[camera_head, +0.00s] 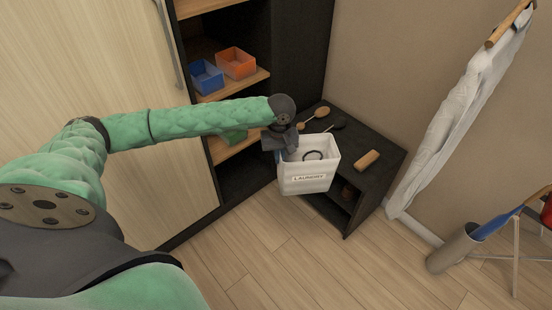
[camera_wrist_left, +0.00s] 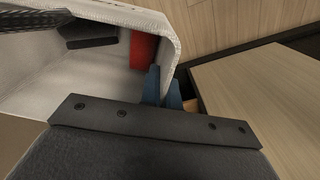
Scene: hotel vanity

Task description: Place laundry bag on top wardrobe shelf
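The laundry bag (camera_head: 306,178) is a white, box-like, open-topped container with a "LAUNDRY" label. It hangs about upright in front of the dark bedside stand. My left gripper (camera_head: 287,152) is at its upper left rim. In the left wrist view, the blue fingertips (camera_wrist_left: 162,92) straddle the wall of the bag (camera_wrist_left: 110,12), closed on it. A red item and dark items show inside the bag. The wardrobe (camera_head: 290,50) stands open behind my left arm, with wooden shelves. The highest shelf in view (camera_head: 200,6) is cut by the top edge. My right gripper is out of view.
A blue bin (camera_head: 206,77) and an orange bin (camera_head: 236,63) sit on a middle shelf. The dark stand (camera_head: 385,150) holds brushes. A pale wardrobe door (camera_head: 90,60) is at left. Floor in front is clear.

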